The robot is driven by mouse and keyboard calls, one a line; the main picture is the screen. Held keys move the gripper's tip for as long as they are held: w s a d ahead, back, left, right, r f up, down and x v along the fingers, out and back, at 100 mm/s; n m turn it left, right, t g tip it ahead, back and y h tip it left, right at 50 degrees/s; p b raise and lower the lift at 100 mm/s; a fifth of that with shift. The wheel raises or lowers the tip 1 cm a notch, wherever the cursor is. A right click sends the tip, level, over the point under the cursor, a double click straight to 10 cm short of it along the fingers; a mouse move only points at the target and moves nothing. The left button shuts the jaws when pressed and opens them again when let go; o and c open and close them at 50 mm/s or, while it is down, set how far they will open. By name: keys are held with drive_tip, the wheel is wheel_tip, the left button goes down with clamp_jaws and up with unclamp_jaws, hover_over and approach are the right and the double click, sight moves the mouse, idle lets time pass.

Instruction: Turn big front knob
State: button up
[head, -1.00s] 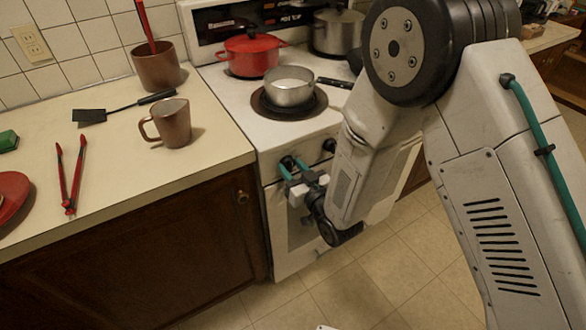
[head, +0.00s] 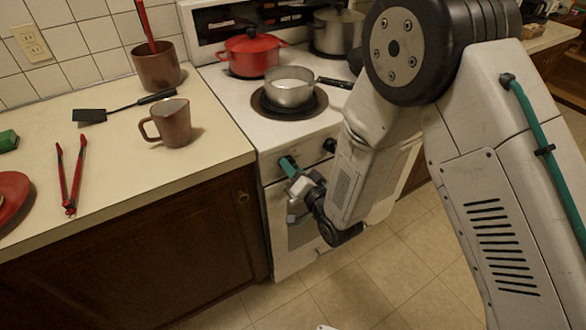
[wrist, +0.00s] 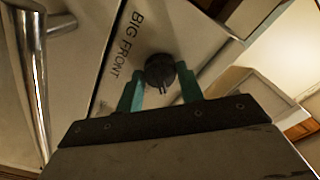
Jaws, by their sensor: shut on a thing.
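The big front knob (wrist: 159,69) is round and black, on the white stove front beside the printed label "BIG FRONT" (wrist: 127,45) in the wrist view. My gripper (wrist: 161,78) has its two teal fingers on either side of the knob, shut on it. In the head view my gripper (head: 288,165) is at the stove's front panel, left of a second black knob (head: 330,145). The held knob is mostly hidden behind the fingers there. The knob's pointer mark cannot be made out.
On the white stove (head: 235,100) stand a red pot (head: 252,56), a small steel pan (head: 289,90) and a large steel pot (head: 338,32). A brown mug (head: 172,125) stands on the counter at left. A metal oven handle (wrist: 32,90) lies near my gripper.

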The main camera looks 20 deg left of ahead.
drive_tip(key=shift+m, duration=0.4)
drive_tip(key=o, duration=1)
drive_tip(key=shift+r+n, duration=0.1)
drive_tip(key=shift+n, duration=0.2)
